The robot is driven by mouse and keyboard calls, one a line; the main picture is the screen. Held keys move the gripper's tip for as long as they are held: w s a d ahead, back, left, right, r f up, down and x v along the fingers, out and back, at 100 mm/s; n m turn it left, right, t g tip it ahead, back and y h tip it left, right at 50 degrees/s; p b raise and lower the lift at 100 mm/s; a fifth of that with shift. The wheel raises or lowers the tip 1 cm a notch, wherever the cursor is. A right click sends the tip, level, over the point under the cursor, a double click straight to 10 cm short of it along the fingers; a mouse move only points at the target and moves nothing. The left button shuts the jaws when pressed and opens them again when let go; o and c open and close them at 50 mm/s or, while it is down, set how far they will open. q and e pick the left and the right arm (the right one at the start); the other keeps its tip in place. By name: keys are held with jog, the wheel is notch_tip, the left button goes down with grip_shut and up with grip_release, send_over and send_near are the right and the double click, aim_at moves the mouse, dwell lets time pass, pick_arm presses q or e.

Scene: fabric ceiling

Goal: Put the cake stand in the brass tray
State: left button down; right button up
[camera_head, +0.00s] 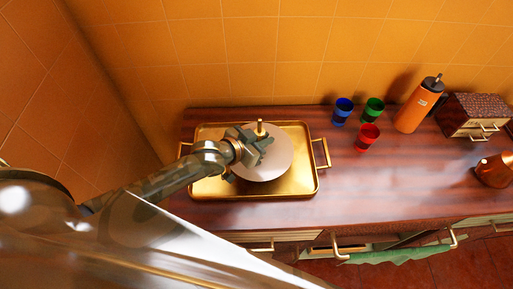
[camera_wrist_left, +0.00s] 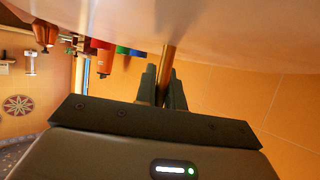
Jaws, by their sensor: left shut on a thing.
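The cake stand (camera_head: 280,155) is a round pale plate with a thin brass post at its centre. My left gripper (camera_head: 260,140) is shut on the post, above the plate. In the left wrist view the brass post (camera_wrist_left: 170,62) stands between the two fingers, with the pale plate filling the top. The brass tray (camera_head: 306,178) is a gold rectangle with a handle at each end, on the left part of the counter. The plate lies over the tray's middle and right part, within its rim in the head view. I cannot tell whether it touches the tray floor. My right gripper is not in view.
Blue (camera_head: 342,110), green (camera_head: 373,110) and red (camera_head: 367,137) cups stand right of the tray. Farther right are an orange bottle (camera_head: 415,105), a small drawer box (camera_head: 472,116) and a copper vessel (camera_head: 494,170). A tiled wall (camera_head: 300,50) runs behind. The counter (camera_head: 400,185) is clear in front of the cups.

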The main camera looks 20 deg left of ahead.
pick_arm(q)
jog(key=shift+w+a+f+b, duration=0.15)
jog(key=shift+a+f, duration=0.3)
jog(key=shift+f, duration=0.1)
jog(key=shift+w+a+f+b, duration=0.1)
jog(key=shift+a+f+b, duration=0.05)
jog(key=shift+a+f, duration=0.35)
jog(key=f, duration=0.1)
jog(key=f+b, duration=0.1)
jog(key=f, duration=0.1)
jog(key=shift+a+f, duration=0.2)
jog(key=shift+f, duration=0.1)
jog(key=shift+f, duration=0.2)
jog(key=c, duration=1.5)
grip_release()
